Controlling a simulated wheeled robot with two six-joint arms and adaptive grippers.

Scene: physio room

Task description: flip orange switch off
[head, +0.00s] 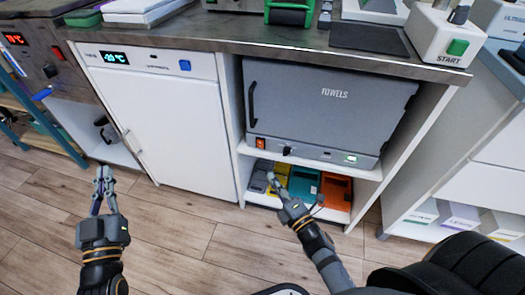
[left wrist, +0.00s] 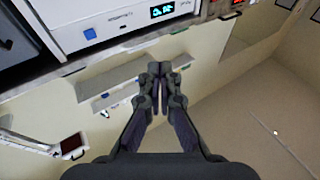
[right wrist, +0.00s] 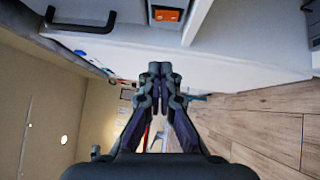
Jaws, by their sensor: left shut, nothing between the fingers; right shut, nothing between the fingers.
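The orange switch (head: 261,143) is a small rocker at the lower left of the front of the grey towel cabinet (head: 330,105). It also shows at the top of the right wrist view (right wrist: 167,15); I cannot tell which way it is tipped. My right gripper (head: 272,180) is shut and empty, below the switch in the head view and apart from it, in front of the lower shelf. In the right wrist view the switch lies beyond the fingertips. My left gripper (head: 104,172) is shut and empty, over the floor in front of the white fridge, far left of the switch.
A black handle (head: 252,104) and a dark knob (head: 287,151) are near the switch. The white fridge (head: 160,115) stands left, under the worktop (head: 215,35). The wooden floor (head: 175,230) in front is clear.

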